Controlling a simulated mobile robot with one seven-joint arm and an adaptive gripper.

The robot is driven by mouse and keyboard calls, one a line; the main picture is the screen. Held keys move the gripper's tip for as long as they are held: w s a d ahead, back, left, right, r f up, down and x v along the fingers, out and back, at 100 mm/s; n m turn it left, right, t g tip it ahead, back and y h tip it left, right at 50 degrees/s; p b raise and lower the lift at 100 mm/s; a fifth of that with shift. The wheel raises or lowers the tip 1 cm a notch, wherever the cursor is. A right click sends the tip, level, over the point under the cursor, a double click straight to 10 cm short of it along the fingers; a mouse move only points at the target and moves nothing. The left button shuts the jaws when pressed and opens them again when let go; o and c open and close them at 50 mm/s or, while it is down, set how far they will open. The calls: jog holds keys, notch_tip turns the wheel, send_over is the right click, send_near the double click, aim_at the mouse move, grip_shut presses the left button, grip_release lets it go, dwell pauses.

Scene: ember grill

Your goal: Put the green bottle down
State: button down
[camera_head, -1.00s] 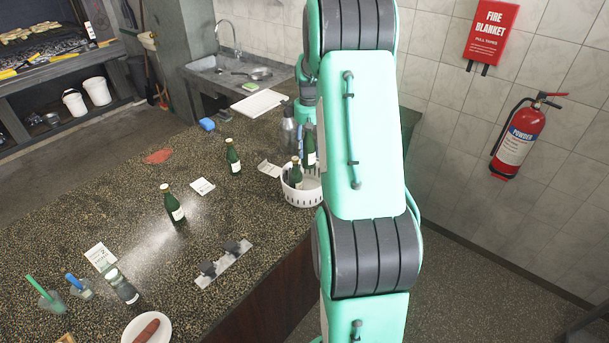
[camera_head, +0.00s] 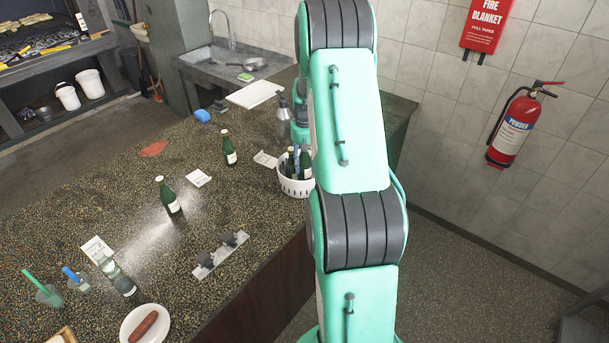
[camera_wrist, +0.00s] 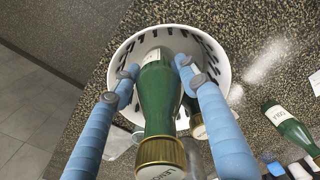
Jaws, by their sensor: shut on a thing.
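A green bottle with a gold cap and pale label (camera_wrist: 158,100) is held between the blue fingers of my gripper (camera_wrist: 158,68) in the wrist view, within the rim of the white basket (camera_wrist: 222,66). Another bottle is partly hidden behind it in the basket. In the head view the basket (camera_head: 297,188) stands at the counter's right edge, with two dark green bottles in it; the right one (camera_head: 306,162) seems to be the held one. My arm partly covers that spot. Whether the held bottle touches the basket floor is hidden.
Two more green bottles stand on the speckled counter (camera_head: 200,225), one near the basket (camera_head: 229,150) and one further left (camera_head: 169,198). A grey spray bottle (camera_head: 283,120) stands behind the basket. A metal rack (camera_head: 221,253) lies in front.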

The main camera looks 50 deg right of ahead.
aim_at(304, 174)
jog(key=shift+f, duration=1)
jog(key=shift+f, duration=1.9)
jog(key=shift+f, duration=0.1)
jog(key=c, duration=0.9)
grip_release()
jog(key=shift+c, duration=0.2)
notch_tip(304, 174, up, 12)
jog(key=shift+r, duration=0.1)
